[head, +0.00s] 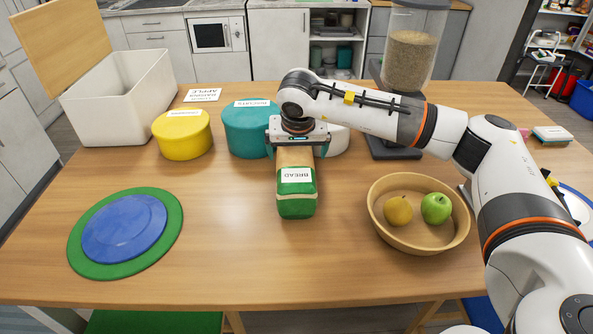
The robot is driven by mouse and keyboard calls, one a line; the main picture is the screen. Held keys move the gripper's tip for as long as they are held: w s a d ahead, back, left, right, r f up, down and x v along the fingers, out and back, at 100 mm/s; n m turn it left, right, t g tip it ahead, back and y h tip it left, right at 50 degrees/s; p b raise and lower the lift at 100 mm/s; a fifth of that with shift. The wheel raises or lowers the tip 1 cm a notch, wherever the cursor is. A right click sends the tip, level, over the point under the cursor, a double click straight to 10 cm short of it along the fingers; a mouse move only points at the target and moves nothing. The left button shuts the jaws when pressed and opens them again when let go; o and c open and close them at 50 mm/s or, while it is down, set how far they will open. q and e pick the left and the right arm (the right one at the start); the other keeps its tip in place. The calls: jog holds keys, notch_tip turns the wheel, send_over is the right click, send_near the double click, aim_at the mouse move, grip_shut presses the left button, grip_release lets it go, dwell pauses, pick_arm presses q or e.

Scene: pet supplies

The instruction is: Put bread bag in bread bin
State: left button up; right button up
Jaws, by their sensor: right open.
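The bread bag (296,196) lies on the table near the middle, a green and tan pack with a white BREAD label facing up. My right gripper (298,147) is over the far, tan end of the bag, with its jaws open and spread wider than the bag. I cannot tell whether the fingers touch the bag. The bread bin (117,108) is a white box at the back left of the table. Its wooden lid (77,40) stands raised, so the top is open. My left gripper is not in view.
A yellow tin (182,134) and a teal tin (245,130) stand between bin and gripper. A blue plate (124,229) lies on a green mat (84,262) at front left. A bowl (384,234) with two fruits sits right; a grain dispenser (411,60) stands behind.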

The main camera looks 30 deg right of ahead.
aim_at(295, 156)
jog(key=shift+w+f, duration=0.15)
jog(key=shift+f, duration=0.25)
jog(key=shift+w+f+p, duration=0.15)
jog(key=shift+f+p, duration=0.15)
jog(key=shift+f, duration=0.1)
jog(key=x, duration=0.2)
jog(key=p+x, duration=0.1)
jog(key=x, duration=0.1)
jog(key=shift+w+r, duration=0.15)
jog(key=shift+w, duration=0.05)
jog(key=shift+w+f, duration=0.15)
jog(key=shift+f, duration=0.3)
jog(key=c, duration=1.1)
jog(key=shift+r, duration=0.1)
jog(key=shift+c, duration=1.3)
